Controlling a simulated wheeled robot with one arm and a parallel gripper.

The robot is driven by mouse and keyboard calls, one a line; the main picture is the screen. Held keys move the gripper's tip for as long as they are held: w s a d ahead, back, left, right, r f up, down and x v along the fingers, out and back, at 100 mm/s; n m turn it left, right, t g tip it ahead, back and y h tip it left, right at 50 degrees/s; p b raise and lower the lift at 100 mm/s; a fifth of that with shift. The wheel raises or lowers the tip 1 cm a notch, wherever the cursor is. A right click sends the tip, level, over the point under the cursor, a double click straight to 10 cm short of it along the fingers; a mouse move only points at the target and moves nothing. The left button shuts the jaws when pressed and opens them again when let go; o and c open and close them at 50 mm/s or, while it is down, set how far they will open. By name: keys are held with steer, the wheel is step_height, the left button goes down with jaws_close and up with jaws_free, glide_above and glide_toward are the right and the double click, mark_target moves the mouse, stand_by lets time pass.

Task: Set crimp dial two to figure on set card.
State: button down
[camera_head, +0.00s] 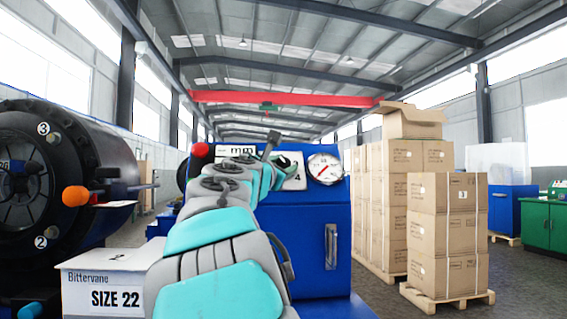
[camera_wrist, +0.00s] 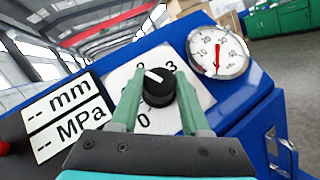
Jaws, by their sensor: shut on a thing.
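The crimp dial is a black round knob (camera_wrist: 159,92) on a white scale plate (camera_wrist: 122,76) on the blue panel, in the wrist view. My gripper (camera_wrist: 158,82) has its two green fingers on either side of the knob, shut on it. The knob's white mark points up and left, near a partly hidden figure. A 0 shows at lower left and a 3 at upper right; other figures are covered. In the head view my arm hides the knob, and a 4 shows on the plate (camera_head: 297,182). I cannot pick out a readable set card.
A readout (camera_wrist: 68,115) shows dashes for mm and MPa. A pressure gauge (camera_wrist: 218,52) sits right of the dial. A red button (camera_head: 200,150) tops the panel. A box marked SIZE 22 (camera_head: 80,290) and a black crimper head (camera_head: 105,150) stand left; stacked cartons (camera_head: 425,235) stand right.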

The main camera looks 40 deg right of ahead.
steer(key=shift+w+m+g, duration=0.15)
steer(key=shift+m+g, duration=2.65)
steer(key=shift+m, duration=0.5)
steer(key=shift+m+g+y, duration=0.4)
steer(key=shift+m+g, duration=0.1)
steer(key=shift+m, duration=0.1)
steer(key=shift+c, duration=2)
jaws_free()
steer(key=shift+a, duration=0.1)
steer(key=v, duration=0.7)
steer(key=shift+a, duration=0.3)
